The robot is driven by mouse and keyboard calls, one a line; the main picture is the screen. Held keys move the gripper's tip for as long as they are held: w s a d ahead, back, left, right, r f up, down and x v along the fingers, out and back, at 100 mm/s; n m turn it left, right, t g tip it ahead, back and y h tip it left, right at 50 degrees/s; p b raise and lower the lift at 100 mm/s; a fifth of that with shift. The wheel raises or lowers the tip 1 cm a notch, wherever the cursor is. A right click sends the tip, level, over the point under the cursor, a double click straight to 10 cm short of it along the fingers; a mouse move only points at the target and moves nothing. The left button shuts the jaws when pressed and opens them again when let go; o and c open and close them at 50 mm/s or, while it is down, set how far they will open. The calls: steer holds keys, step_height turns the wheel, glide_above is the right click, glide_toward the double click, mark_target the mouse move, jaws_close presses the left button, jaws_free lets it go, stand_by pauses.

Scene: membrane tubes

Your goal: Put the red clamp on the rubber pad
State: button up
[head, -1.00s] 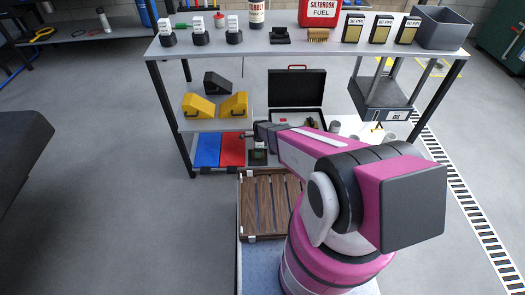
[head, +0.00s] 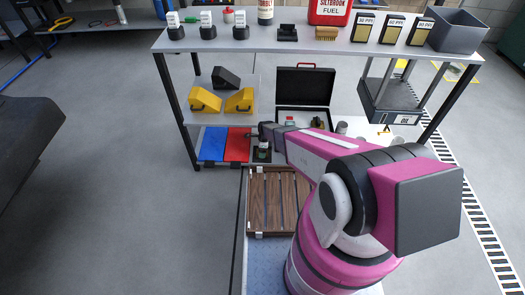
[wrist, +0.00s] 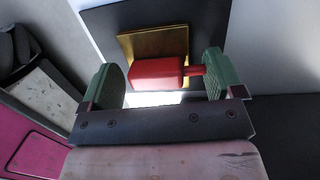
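A red clamp (wrist: 157,72) shows in the wrist view between the two green fingers of my gripper (wrist: 160,78). The fingers are spread. A gap shows between the left finger and the red body, and a thin red stem reaches to the right finger; I cannot tell whether they touch. Behind the clamp are a brass-coloured block (wrist: 178,40) and a dark flat sheet (wrist: 105,22), which may be the rubber pad. In the head view my gripper (head: 263,151) is low at the shelf, right of a red mat (head: 238,146), partly hidden by my arm.
A blue mat (head: 213,144) lies left of the red one. Yellow wedges (head: 205,99) and an open black case (head: 303,85) stand on the shelf behind. The tabletop (head: 210,46) above holds bottles, boxes and a grey bin (head: 456,30). The floor at left is open.

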step_height(320, 180, up, 12)
steer(key=w+d, duration=0.1)
stand_by(0.6)
steer(key=shift+s+d+r, duration=0.1)
stand_by(0.4)
